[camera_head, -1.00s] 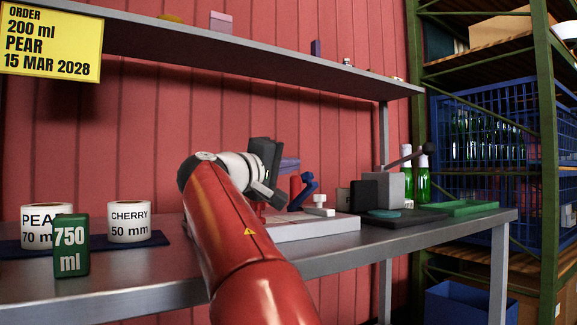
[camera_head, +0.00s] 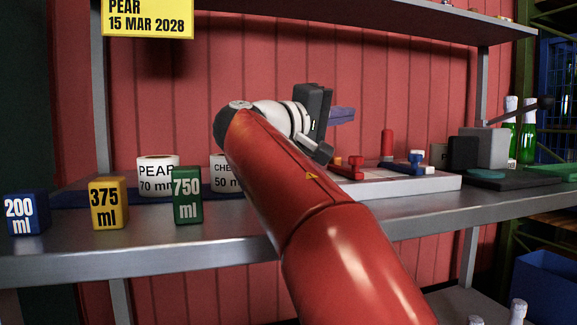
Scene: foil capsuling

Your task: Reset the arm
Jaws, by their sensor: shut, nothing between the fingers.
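My gripper (camera_head: 341,116) is at the end of my red arm, in the middle of the head view. Its dark body and bluish fingers are raised against the red wall, above the worktop. The fingers are seen small and from the side; they are shut and hold nothing. Below and to the right of it, apart from it, is a pale board (camera_head: 425,184) with a red lever piece (camera_head: 350,166), a blue lever piece (camera_head: 400,167) and a red upright cylinder (camera_head: 387,143). My arm hides the board's left end.
A 200 ml block (camera_head: 26,215), a 375 ml block (camera_head: 108,204) and a 750 ml block (camera_head: 187,196) stand at the left. Behind are a PEAR roll (camera_head: 157,173) and a partly hidden CHERRY roll (camera_head: 224,172). A shelf (camera_head: 350,18) runs above. Green bottles (camera_head: 528,140) stand right.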

